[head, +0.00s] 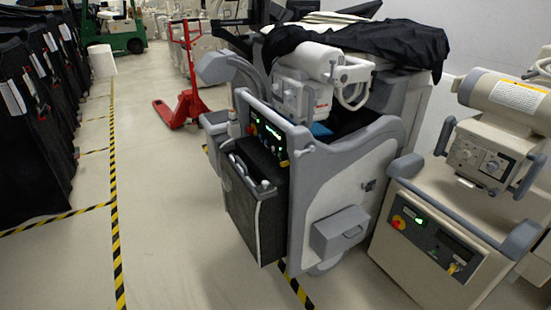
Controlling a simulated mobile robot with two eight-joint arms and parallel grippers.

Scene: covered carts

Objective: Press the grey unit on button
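A grey and white wheeled unit (337,190) stands in the middle of the head view. Its dark sloping control panel (268,138) faces left and carries small green lights and a round red button (253,128). I cannot read which control is the on button. A second, beige unit with grey handles (420,262) stands at the right. Neither of my grippers shows in this view.
Black-covered carts (35,120) line the left. Floor between the striped tape (115,200) and the units is clear.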

